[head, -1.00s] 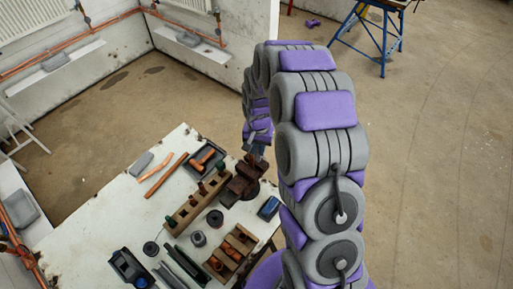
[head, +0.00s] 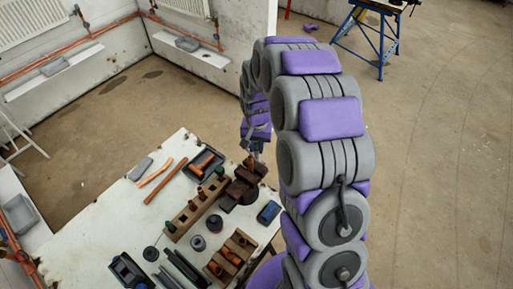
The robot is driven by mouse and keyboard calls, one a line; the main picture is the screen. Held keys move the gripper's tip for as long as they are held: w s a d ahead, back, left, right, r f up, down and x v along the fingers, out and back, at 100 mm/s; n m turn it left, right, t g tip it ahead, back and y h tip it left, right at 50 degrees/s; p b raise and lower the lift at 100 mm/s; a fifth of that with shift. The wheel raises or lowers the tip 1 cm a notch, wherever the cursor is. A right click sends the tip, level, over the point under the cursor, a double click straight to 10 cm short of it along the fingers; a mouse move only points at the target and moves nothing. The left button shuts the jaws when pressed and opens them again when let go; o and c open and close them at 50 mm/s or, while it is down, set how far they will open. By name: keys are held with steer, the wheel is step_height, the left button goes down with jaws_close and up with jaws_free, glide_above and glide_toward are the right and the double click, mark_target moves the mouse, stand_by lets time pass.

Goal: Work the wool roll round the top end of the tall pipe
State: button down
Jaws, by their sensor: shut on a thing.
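My gripper (head: 254,151) hangs at the end of my arm, just above the dark brown vice (head: 240,186) at the table's right edge. The short copper-coloured end of the tall pipe (head: 250,163) shows upright out of the vice, directly under the gripper. My gripper is shut on the wool roll, which is too small and too covered to make out. The fingertips are at or very near the pipe's top. I cannot tell whether the roll touches the pipe or sits round it.
The white table (head: 110,215) holds a wooden rack (head: 196,207), a second wooden block (head: 231,258), a dark tray (head: 203,164), loose copper pipes (head: 165,181), a blue box (head: 269,212) and dark round pieces (head: 198,243). Open floor lies to the right.

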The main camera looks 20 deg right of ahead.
steer(key=shift+r+p, duration=0.45)
steer(key=shift+r, duration=1.65)
